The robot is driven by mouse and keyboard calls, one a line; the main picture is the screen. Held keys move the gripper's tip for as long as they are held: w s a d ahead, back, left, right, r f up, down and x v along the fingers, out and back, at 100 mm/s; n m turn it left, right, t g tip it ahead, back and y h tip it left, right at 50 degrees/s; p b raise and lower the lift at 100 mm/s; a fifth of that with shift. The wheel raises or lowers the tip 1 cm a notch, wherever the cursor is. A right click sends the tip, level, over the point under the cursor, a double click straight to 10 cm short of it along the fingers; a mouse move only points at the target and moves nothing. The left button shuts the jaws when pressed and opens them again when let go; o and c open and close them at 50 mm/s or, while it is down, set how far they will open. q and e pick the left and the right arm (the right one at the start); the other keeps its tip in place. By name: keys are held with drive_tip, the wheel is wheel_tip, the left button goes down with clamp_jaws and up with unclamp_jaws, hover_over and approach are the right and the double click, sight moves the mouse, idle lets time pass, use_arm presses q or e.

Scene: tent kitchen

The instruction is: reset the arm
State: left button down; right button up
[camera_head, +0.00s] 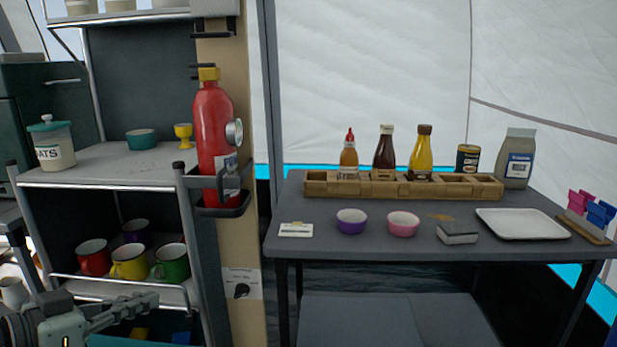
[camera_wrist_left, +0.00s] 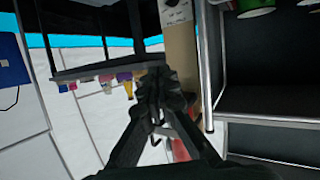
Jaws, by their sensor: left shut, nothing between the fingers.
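My left gripper (camera_head: 146,303) is low at the left of the head view, in front of the lower part of the shelf rack. Its fingers point right and are shut with nothing between them. In the left wrist view, which is turned upside down, the closed fingers (camera_wrist_left: 156,82) stand in the middle, with the tent wall and dark table beyond them. My right gripper is in neither view.
The shelf rack (camera_head: 110,182) holds several mugs (camera_head: 128,262) close above my gripper. A red extinguisher (camera_head: 211,130) hangs on the post. The dark table (camera_head: 350,248) at right bears a wooden caddy (camera_head: 390,190) with bottles, two bowls and a white tray (camera_head: 520,224).

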use_arm(q)
drive_tip(key=s+a+f+n+g+y, duration=0.1)
drive_tip(key=s+f+g+y, duration=0.15)
drive_tip(key=f, duration=0.85)
drive_tip(key=s+f+n+g+y, duration=0.2)
drive_tip(key=s+f, duration=0.2)
drive_tip(key=f, duration=0.7)
drive_tip(key=s+d+f+g+y+p, duration=0.1)
drive_tip(key=s+f+g+y, duration=0.3)
drive_tip(key=s+f, duration=0.8)
drive_tip(key=shift+d+f+n, duration=0.4)
drive_tip(key=shift+f, duration=0.15)
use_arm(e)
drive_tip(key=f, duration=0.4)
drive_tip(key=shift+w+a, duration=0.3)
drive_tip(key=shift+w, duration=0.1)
use_arm(q)
drive_tip(key=shift+g, duration=0.25)
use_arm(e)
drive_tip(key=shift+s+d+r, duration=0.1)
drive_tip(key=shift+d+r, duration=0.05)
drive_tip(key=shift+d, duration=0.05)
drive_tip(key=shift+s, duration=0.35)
